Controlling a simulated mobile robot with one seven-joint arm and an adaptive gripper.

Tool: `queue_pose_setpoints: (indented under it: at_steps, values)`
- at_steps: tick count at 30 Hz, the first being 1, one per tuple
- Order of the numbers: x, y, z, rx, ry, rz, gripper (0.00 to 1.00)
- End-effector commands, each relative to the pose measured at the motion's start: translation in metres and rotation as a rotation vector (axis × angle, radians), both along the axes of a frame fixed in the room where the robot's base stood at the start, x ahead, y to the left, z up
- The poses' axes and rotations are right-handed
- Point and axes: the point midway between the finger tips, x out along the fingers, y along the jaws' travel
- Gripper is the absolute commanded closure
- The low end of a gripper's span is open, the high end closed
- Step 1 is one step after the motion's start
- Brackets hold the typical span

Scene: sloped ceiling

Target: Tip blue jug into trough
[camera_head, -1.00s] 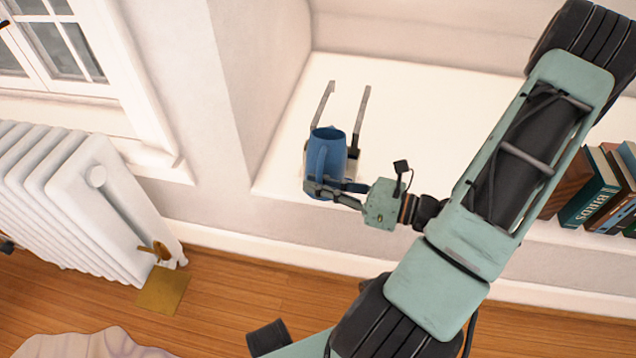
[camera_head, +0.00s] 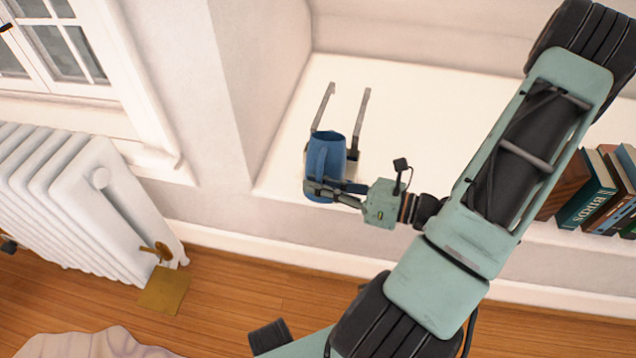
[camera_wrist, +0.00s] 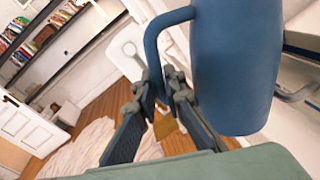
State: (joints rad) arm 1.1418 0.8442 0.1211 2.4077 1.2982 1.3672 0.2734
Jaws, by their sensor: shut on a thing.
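The blue jug (camera_head: 335,158) is held above the near edge of the white ledge, looking close to upright in the head view. My gripper (camera_head: 322,187) is shut on the jug's handle, low on its near side. In the wrist view, the jug (camera_wrist: 234,65) fills the upper right, and my gripper's fingers (camera_wrist: 160,92) meet at the lower end of the handle. Two parallel grey bars (camera_head: 358,122) reach back from behind the jug. They seem to belong to the trough, whose body is mostly hidden by the jug. The jug's contents cannot be seen.
The white ledge (camera_head: 440,125) is clear behind and right of the jug. Several books (camera_head: 590,200) stand at its right end. A wall corner rises to the left. A white radiator (camera_head: 80,195) stands at far left on the wooden floor (camera_head: 240,305).

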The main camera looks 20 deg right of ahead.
Motion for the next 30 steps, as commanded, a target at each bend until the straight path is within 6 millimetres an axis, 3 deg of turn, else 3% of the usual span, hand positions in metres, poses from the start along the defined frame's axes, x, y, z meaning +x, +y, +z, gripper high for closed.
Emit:
queue_pose_setpoints:
  at_steps: [30]
  values:
    - [0.0002, 0.0002, 0.0104, 0.050, 0.069, 0.002, 1.00]
